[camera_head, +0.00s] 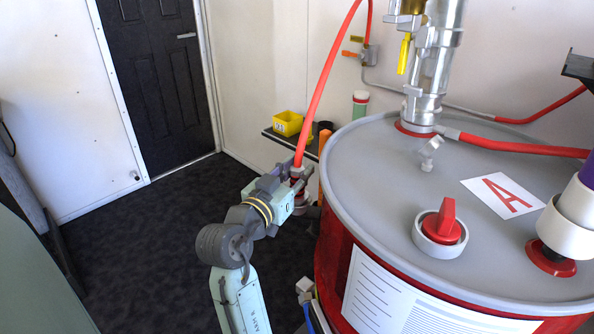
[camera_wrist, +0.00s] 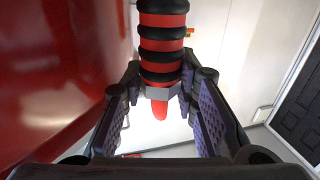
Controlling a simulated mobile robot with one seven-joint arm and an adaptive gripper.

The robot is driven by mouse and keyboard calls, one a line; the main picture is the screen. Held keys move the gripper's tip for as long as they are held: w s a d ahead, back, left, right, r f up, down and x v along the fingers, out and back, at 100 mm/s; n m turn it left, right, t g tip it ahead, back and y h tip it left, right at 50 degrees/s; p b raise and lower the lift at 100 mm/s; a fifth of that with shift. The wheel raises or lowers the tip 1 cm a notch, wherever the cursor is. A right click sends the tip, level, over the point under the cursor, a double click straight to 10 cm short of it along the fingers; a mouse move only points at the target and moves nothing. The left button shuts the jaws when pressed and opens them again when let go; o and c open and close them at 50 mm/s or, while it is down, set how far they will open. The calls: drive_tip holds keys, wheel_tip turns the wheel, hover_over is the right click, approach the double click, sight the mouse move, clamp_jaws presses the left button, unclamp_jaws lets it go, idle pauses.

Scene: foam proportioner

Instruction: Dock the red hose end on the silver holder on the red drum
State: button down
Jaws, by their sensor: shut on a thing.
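My gripper (camera_head: 297,187) is shut on the red hose end (camera_head: 296,172), left of the red drum (camera_head: 335,255) and clear of its rim. In the wrist view, the hose end (camera_wrist: 162,45) has black ridges and a grey collar between my gripper's fingers (camera_wrist: 160,92). The red hose runs upward from it. A small silver holder (camera_head: 430,150) stands tilted on the drum's grey lid, in front of the silver pump column. The holder is to the right of my gripper and apart from it. The wrist view shows the drum's red wall (camera_wrist: 50,70) at left, but not the holder.
The silver pump column (camera_head: 428,80), with another red hose (camera_head: 520,147), rises from the lid. A red knob (camera_head: 440,228) and a purple-and-white cylinder (camera_head: 568,225) stand on the lid. A shelf with a yellow bin (camera_head: 288,123) is behind my gripper. Dark floor (camera_head: 150,250) lies open at left.

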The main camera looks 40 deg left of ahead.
drive_tip(key=c, duration=1.5)
unclamp_jaws()
drive_tip(key=shift+c, duration=0.2)
drive_tip(key=s+d+b, duration=0.1)
drive_tip(key=s+d, duration=0.1)
drive_tip(key=s, duration=0.9)
drive_tip(key=shift+w, duration=0.1)
